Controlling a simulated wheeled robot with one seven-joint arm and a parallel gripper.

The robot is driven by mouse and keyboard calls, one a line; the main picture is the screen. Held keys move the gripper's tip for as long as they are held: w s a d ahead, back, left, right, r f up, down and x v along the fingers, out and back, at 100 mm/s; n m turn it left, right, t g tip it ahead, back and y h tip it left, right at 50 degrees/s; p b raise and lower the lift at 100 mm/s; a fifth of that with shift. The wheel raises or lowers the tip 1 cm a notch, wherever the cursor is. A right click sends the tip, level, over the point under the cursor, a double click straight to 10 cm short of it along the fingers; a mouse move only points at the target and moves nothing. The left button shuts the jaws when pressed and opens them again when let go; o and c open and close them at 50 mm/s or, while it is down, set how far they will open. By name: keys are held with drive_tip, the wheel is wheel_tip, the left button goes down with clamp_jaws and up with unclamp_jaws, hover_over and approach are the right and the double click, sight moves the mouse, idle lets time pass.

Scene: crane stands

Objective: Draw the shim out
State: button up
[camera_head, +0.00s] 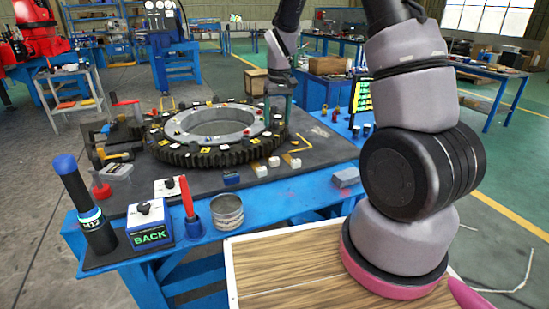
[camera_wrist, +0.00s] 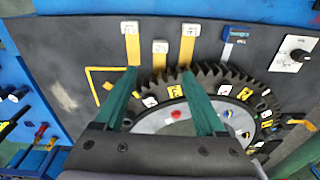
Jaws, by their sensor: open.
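Several shims lie at the gear's near edge. Three are yellow strips with white tagged ends in the wrist view: a left one (camera_wrist: 131,43), a shorter middle one (camera_wrist: 160,54) and a right one (camera_wrist: 188,42). A blue-ended one (camera_wrist: 234,36) lies further right. Which one is meant I cannot tell. The large black toothed ring (camera_head: 215,152) lies flat on the dark table mat. My gripper (camera_wrist: 158,82) is open and empty, its green fingers pointing at the shim row, one either side of the middle strip's line. In the head view my gripper (camera_head: 279,96) is over the ring's right side.
A BACK box (camera_head: 150,226), a black cylinder (camera_head: 92,222), a red-handled tool (camera_head: 187,197) and a round metal tin (camera_head: 228,211) stand at the front left. A grey block (camera_head: 346,178) sits near the right edge.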

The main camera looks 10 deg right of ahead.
hover_over(274, 159)
wheel_tip(274, 159, down, 5)
drive_tip(key=shift+n+g, duration=0.3)
wheel_tip(274, 159, down, 10)
drive_tip(key=shift+w+d+f, duration=0.1)
drive_tip(key=shift+f, duration=0.15)
drive_tip(key=shift+c, duration=0.3)
clamp_jaws()
idle(0.9)
